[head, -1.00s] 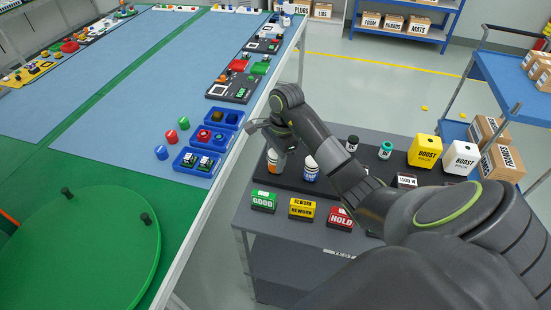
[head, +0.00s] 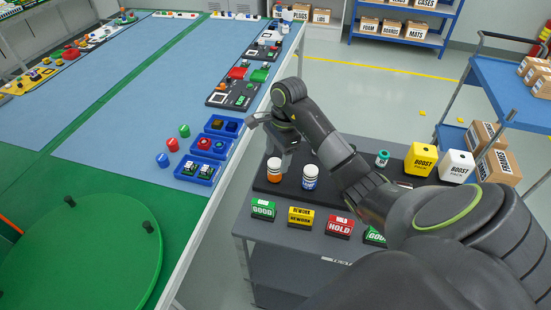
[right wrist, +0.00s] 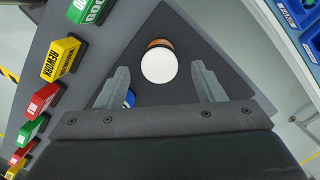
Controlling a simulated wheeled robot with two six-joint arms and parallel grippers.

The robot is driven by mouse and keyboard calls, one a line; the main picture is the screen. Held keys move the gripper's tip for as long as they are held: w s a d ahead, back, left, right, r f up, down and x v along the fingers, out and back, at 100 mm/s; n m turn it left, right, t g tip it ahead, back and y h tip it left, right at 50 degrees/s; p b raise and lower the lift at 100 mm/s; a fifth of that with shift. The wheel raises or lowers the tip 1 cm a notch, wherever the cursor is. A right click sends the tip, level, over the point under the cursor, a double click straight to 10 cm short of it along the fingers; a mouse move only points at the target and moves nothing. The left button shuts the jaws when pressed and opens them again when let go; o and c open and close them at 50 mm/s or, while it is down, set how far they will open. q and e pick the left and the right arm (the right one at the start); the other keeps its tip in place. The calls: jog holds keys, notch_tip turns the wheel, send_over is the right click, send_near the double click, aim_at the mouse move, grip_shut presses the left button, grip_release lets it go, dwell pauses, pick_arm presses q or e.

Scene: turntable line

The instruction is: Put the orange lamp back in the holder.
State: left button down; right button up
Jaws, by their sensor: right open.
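An orange-and-white cylinder with a white top (head: 274,170) stands upright on a dark mat (head: 330,196) on the grey trolley. It is the only clearly orange lamp-like thing near my gripper, but I cannot tell that it is the lamp. In the right wrist view its round white top (right wrist: 158,66) lies ahead of the fingers. My right gripper (head: 282,152) is open, pointing down just behind and above it. In the wrist view the two fingers (right wrist: 160,88) are apart with nothing held. I cannot make out the holder. My left gripper is out of view.
A blue-and-white cylinder (head: 310,178) stands close to the right of the orange one. Blue trays (head: 197,168) sit on the bench at left, beside the green turntable (head: 75,250).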

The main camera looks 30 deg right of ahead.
notch_tip(320, 180, up, 12)
jog(key=d+p, duration=0.2)
jog(key=p, duration=0.8)
jog(key=shift+r, duration=0.15)
jog(key=shift+s, duration=0.1)
